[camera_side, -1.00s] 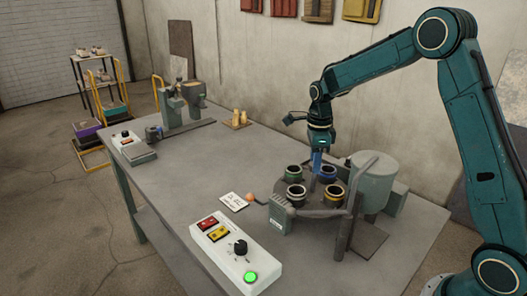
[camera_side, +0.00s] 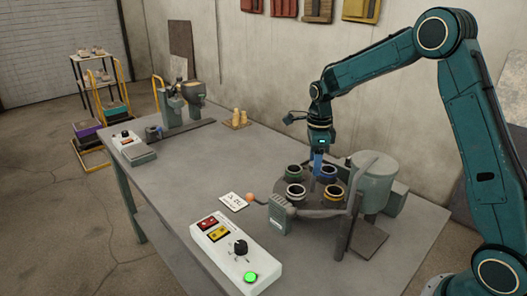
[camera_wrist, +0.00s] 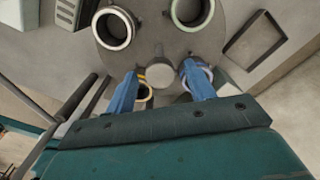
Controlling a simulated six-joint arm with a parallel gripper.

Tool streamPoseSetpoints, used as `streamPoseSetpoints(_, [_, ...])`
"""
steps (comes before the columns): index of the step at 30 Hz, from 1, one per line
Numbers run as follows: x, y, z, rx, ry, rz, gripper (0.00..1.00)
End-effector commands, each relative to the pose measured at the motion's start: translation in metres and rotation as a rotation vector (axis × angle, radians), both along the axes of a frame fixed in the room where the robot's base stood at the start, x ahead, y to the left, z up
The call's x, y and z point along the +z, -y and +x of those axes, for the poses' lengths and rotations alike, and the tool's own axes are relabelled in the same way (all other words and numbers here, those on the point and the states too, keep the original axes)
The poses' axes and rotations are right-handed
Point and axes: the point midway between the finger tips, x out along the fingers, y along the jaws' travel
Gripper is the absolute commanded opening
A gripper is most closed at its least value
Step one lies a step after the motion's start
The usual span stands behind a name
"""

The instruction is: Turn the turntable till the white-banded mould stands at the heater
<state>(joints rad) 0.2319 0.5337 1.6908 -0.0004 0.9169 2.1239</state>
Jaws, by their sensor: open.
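The dark round turntable (camera_side: 313,187) carries dark moulds with coloured bands. The white-banded mould (camera_side: 296,192) is at the front left of the turntable; it also shows at the upper left of the wrist view (camera_wrist: 115,28). A slotted grey box (camera_side: 281,215), which looks like the heater, stands beside it, slightly apart in the wrist view (camera_wrist: 72,12). A pale-green-banded mould (camera_wrist: 190,12), a yellow-banded mould (camera_side: 333,193) and a blue-banded mould (camera_side: 327,173) share the turntable. My gripper (camera_wrist: 160,69) is open and empty. Its blue fingers straddle the central hub and partly hide two moulds.
A grey drum (camera_side: 374,180) and curved rail stand right of the turntable. A white control box (camera_side: 236,255) with a lit green button is at the front. The table's middle left is clear.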

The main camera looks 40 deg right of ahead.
Motion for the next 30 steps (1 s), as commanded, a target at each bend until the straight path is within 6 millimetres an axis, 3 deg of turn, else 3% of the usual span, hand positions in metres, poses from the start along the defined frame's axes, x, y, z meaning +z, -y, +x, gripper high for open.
streamPoseSetpoints(11, [0.025,0.000,0.001,0.000,0.004,-0.001,0.54])
streamPoseSetpoints(30, [0.124,0.000,0.001,0.000,0.004,-0.001,0.54])
